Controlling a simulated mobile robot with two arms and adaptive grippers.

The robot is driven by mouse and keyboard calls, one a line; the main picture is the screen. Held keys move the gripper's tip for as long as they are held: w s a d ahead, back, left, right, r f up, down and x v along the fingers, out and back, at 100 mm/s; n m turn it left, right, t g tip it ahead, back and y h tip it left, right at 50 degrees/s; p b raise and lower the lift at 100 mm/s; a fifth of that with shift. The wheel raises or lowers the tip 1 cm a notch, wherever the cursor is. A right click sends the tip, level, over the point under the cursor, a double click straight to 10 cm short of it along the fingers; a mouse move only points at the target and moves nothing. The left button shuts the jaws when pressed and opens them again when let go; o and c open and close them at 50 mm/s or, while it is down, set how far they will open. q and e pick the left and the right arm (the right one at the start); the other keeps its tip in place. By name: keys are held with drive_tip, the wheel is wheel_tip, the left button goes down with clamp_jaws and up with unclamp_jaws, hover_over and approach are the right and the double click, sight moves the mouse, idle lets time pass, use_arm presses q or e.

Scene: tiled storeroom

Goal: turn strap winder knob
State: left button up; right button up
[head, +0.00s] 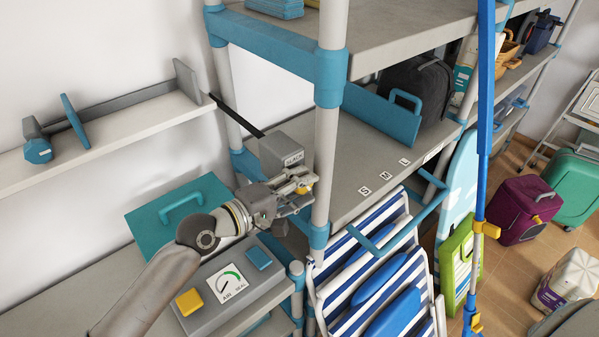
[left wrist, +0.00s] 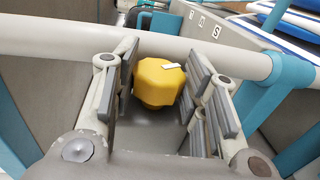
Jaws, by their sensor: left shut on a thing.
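The strap winder (head: 283,150) is a grey box with a label on its face, beside the light shelf post. A dark strap runs from it up and left towards the wall. Its yellow knob (left wrist: 160,78) is faceted, with a white mark on top, and fills the space between the fingers in the left wrist view. In the head view only a bit of the knob (head: 304,189) shows. My left gripper (head: 297,188) is shut on the knob, with a finger on each side, and also shows in the left wrist view (left wrist: 164,92). My right gripper is out of view.
Shelf posts with blue joints (head: 326,150) stand close to the gripper. Below is a grey box with a gauge (head: 222,288) and yellow and blue buttons. Striped folding chairs (head: 365,275) and a blue pole (head: 483,120) stand right.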

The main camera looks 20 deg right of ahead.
use_arm(q)
drive_tip(key=shift+r+g+y+p, duration=0.35)
drive_tip(key=shift+y+p, duration=0.55)
drive_tip(key=shift+p, duration=1.4)
drive_tip(key=shift+d+y+p, duration=0.1)
drive_tip(key=shift+y+p, duration=0.3)
drive_tip(key=shift+p, duration=0.15)
drive_tip(key=shift+g+y, duration=0.25)
drive_tip(key=shift+y, duration=0.25)
drive_tip(key=shift+g+y, duration=0.3)
drive_tip(key=shift+y, duration=0.2)
drive_tip(key=o, duration=0.8)
drive_tip(key=shift+c, duration=0.2)
